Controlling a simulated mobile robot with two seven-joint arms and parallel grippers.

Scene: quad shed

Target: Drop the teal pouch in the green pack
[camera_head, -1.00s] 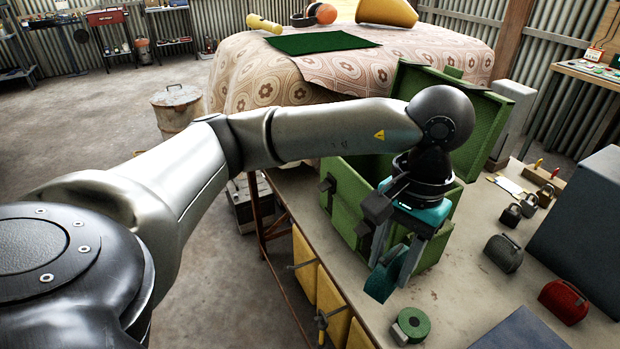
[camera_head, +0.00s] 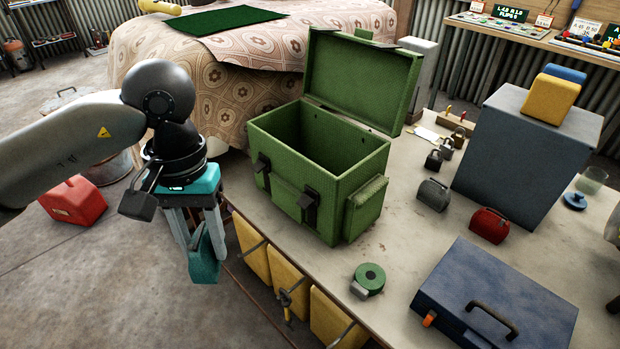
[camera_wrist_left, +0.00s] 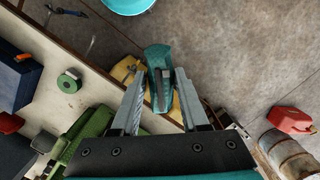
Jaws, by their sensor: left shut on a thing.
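The teal pouch (camera_head: 204,256) hangs between the fingers of my left gripper (camera_head: 198,240), which is shut on it. They are off the left edge of the workbench, over the floor, left of the green pack. In the left wrist view the teal pouch (camera_wrist_left: 158,66) shows between the fingertips (camera_wrist_left: 162,100). The green pack (camera_head: 318,165) stands upright on the workbench with its lid raised at the back. Its visible inside looks empty. In the left wrist view only part of green shapes shows at lower left. My right gripper is not in view.
On the workbench (camera_head: 395,255) are a green tape roll (camera_head: 370,278), a blue case (camera_head: 495,305), a red pouch (camera_head: 489,226), a grey pouch (camera_head: 432,195) and several padlocks. A large blue-grey box (camera_head: 520,150) stands at right. A red can (camera_head: 73,200) is on the floor.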

